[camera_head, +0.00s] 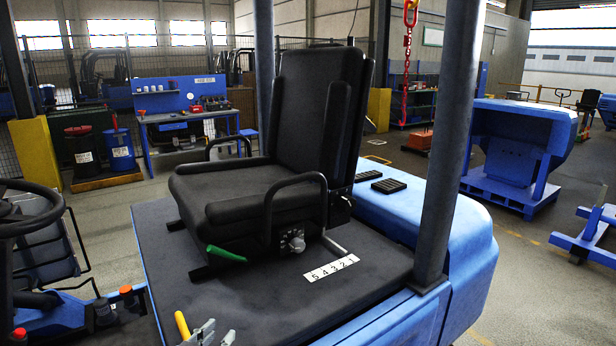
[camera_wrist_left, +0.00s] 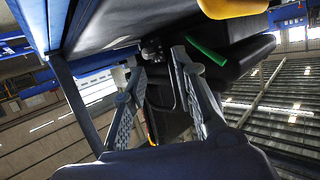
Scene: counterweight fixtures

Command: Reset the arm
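A black operator seat (camera_head: 265,175) stands on the dark deck of a blue vehicle, with loop-shaped armrests on both sides. A green lever (camera_head: 226,253) sticks out at the front of the seat base, and a round knob (camera_head: 294,243) is on its side. A white number strip (camera_head: 331,268) reading 5 4 3 2 1 lies on the deck. My left gripper (camera_head: 214,334) shows at the bottom edge, in front of the seat. In the left wrist view its fingers (camera_wrist_left: 155,62) are apart with nothing clearly between them; the green lever (camera_wrist_left: 208,52) is just beyond the right finger. My right gripper is out of view.
A yellow handle (camera_head: 182,325) stands close beside the left gripper. A black steering wheel (camera_head: 30,212) is at the left. Two upright posts flank the seat, the nearer one (camera_head: 448,150) at its right. A workbench (camera_head: 185,118) and drums (camera_head: 120,150) stand behind.

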